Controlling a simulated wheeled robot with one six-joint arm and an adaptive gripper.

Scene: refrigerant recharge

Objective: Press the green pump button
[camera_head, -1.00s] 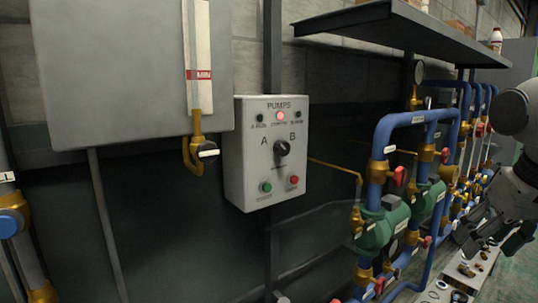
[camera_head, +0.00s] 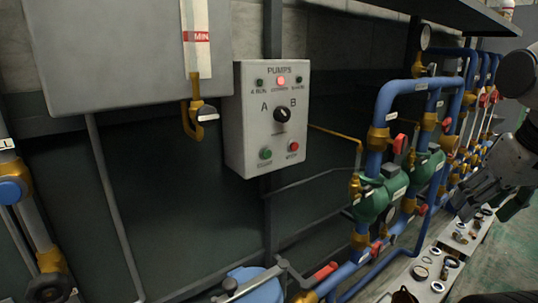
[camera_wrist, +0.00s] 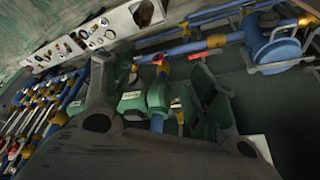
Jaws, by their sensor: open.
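The green pump button (camera_head: 265,154) is at the lower left of the grey PUMPS control box (camera_head: 236,130), in the head view. A red button (camera_head: 294,146) is to its right, and a black A/B selector knob (camera_head: 281,114) is above them. A red lamp (camera_head: 281,81) at the top of the box is lit. My gripper (camera_head: 464,211) is at the right side of the head view, well apart from the box. In the wrist view my gripper (camera_wrist: 150,105) is open, with nothing held between its fingers. The green button does not show in the wrist view.
Blue pipes (camera_head: 384,105) with green pumps (camera_head: 370,203) and red valve handles stand between the box and my arm. A grey cabinet (camera_head: 120,50) is left of the box. A shelf (camera_head: 440,12) overhangs at the top right. A blue vessel (camera_head: 255,287) is below.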

